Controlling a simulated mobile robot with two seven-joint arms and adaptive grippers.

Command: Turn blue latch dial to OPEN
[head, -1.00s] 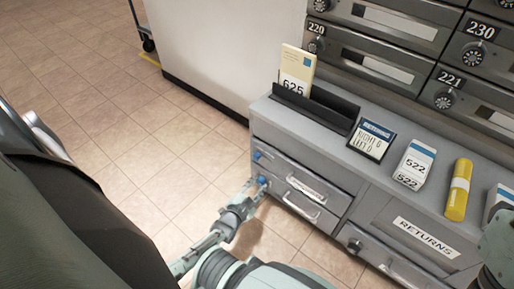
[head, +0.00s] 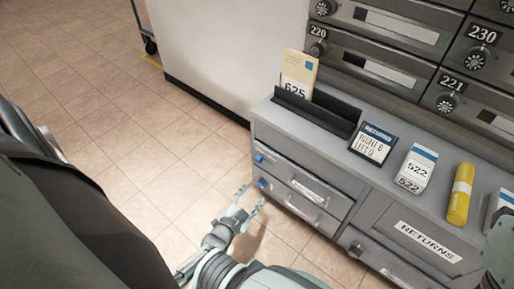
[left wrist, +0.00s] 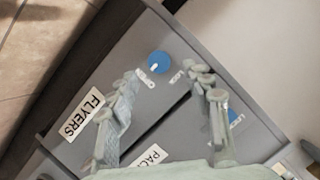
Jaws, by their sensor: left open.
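Two blue latch dials sit at the left end of the grey drawer unit, an upper dial (head: 259,158) and a lower dial (head: 263,183). My left gripper (head: 255,196) is open and empty, just in front of the lower dial. In the left wrist view, one blue dial (left wrist: 158,62) with a white pointer mark lies beyond the gap between the open fingers. A second blue dial (left wrist: 232,116) is partly hidden by the right finger. My right gripper is not clearly in view.
The drawers carry a FLYERS label (left wrist: 80,115) and a partly hidden label (left wrist: 148,160). Tiled floor (head: 130,130) is clear at left.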

